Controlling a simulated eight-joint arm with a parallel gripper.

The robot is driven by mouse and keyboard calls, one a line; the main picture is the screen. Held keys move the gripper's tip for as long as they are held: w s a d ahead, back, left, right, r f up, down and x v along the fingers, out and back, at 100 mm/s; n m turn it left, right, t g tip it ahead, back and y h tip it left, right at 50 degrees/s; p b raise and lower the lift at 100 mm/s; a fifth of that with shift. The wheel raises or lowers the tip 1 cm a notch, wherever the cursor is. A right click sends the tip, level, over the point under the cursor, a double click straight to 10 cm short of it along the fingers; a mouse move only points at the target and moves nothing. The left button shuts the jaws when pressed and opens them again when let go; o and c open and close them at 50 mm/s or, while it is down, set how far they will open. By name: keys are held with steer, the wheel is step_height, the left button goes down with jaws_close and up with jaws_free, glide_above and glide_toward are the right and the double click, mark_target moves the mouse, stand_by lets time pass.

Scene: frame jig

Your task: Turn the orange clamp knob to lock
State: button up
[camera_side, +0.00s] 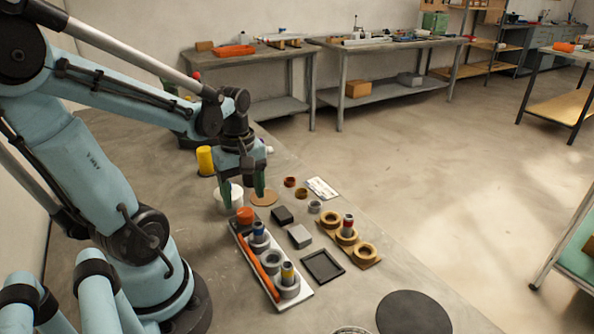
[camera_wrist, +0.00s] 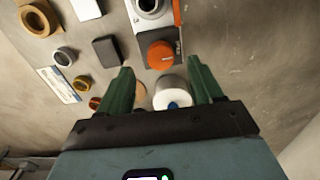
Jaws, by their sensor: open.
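The orange clamp knob (camera_side: 244,215) sits at the far end of the pale frame jig (camera_side: 272,296). It also shows in the wrist view (camera_wrist: 160,55), just beyond my fingertips and roughly centred between them. A long orange bar (camera_side: 257,262) runs along the jig's left side. The jig also holds grey rings with a blue-topped part (camera_side: 259,228) and a yellow-banded part (camera_side: 288,272) standing in them. My gripper (camera_side: 243,201) points down with its green fingers apart and nothing between them. It is near the knob, and I see no contact.
A white cup (camera_side: 234,193) stands behind the fingers, close to the knob. A yellow cylinder (camera_side: 205,160) is farther back. Right of the jig are dark and grey blocks (camera_side: 299,236), a black tray (camera_side: 323,266), and a wooden ring holder (camera_side: 362,258). A black disc (camera_side: 413,314) lies in front.

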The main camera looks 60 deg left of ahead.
mark_target(245, 212)
steer(key=shift+f, duration=2.5)
steer(key=c, duration=1.1)
steer(key=shift+o, duration=0.2)
